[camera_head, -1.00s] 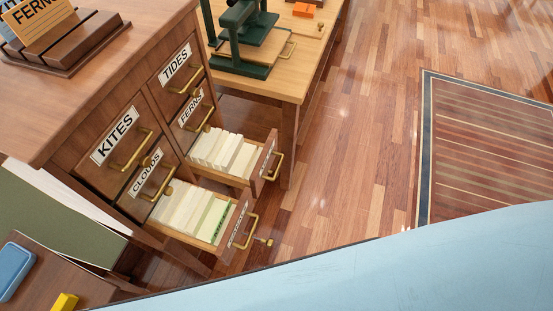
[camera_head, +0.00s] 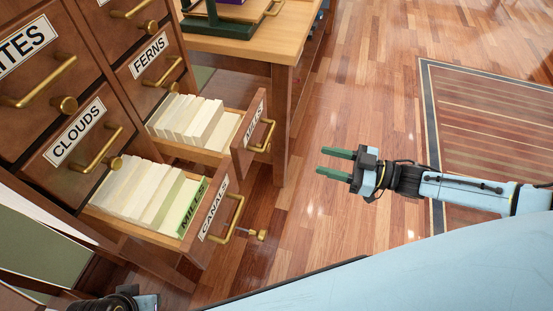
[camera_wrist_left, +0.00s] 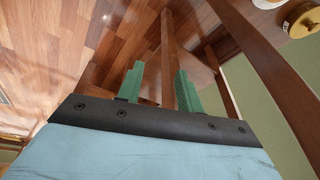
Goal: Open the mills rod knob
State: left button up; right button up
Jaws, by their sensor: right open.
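The upper open drawer (camera_head: 247,138) carries a label that seems to read MILLS and has a brass handle (camera_head: 262,136); its rod knob is not clearly visible. The lower open drawer, labelled CANALS (camera_head: 212,212), has a brass rod knob (camera_head: 256,235) sticking out at its front. A green MILLS card (camera_head: 190,207) stands in this lower drawer. My right gripper (camera_head: 332,163) is open and empty, over the floor right of the drawers. My left gripper (camera_wrist_left: 160,88) is open and empty in the left wrist view, near wooden legs; its wrist shows at the head view's bottom left.
The closed CLOUDS (camera_head: 76,132) and FERNS (camera_head: 150,55) drawers are above the open ones. A wooden table (camera_head: 262,45) with a green press stands behind. A brass round part (camera_wrist_left: 308,20) shows in the left wrist view. The floor on the right is clear, with a rug (camera_head: 490,110).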

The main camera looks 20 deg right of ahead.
pick_arm(q)
notch_tip(320, 180, up, 7)
jog(key=w+d+t+h+b, duration=0.1)
jog(key=w+d+t+b, duration=0.1)
jog(key=b, duration=0.1)
jog(key=shift+w+d+t, duration=0.3)
jog(key=shift+d+t, duration=0.05)
jog(key=shift+t, duration=0.05)
pick_arm(e)
jog(key=x, duration=1.3)
jog(key=shift+a+r, duration=0.25)
jog(key=shift+a, duration=0.05)
jog(key=shift+c, duration=0.5)
jog(key=shift+s, duration=0.1)
grip_shut()
